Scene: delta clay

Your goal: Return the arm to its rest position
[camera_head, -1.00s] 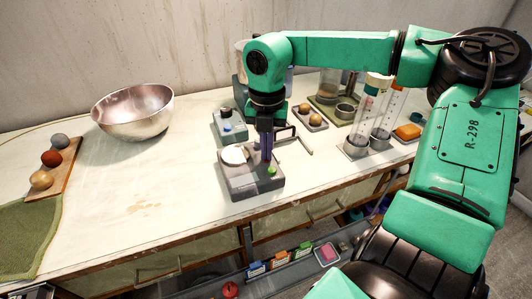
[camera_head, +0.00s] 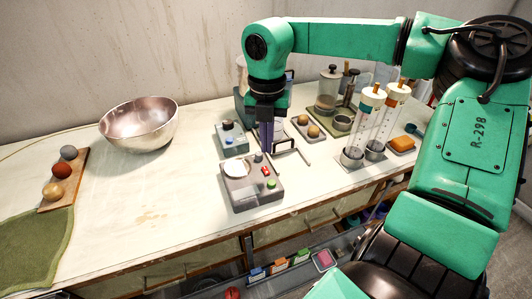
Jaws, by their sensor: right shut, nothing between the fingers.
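My right arm reaches in from the right, green with black joints, and bends down over the table. My right gripper (camera_head: 267,145) points down, shut and empty. It is at the back right of a grey device (camera_head: 252,190) with a white disc, a red part and a green button, and hides part of what is behind it. I cannot tell how high it is above the table. My left gripper is not in view.
A metal bowl (camera_head: 140,125) and a wooden board (camera_head: 62,185) with three balls are at left, by a green cloth (camera_head: 35,245). Two clear cylinders (camera_head: 363,125) stand right of the gripper. A smaller device (camera_head: 230,137) is behind the grey one. The table's middle left is clear.

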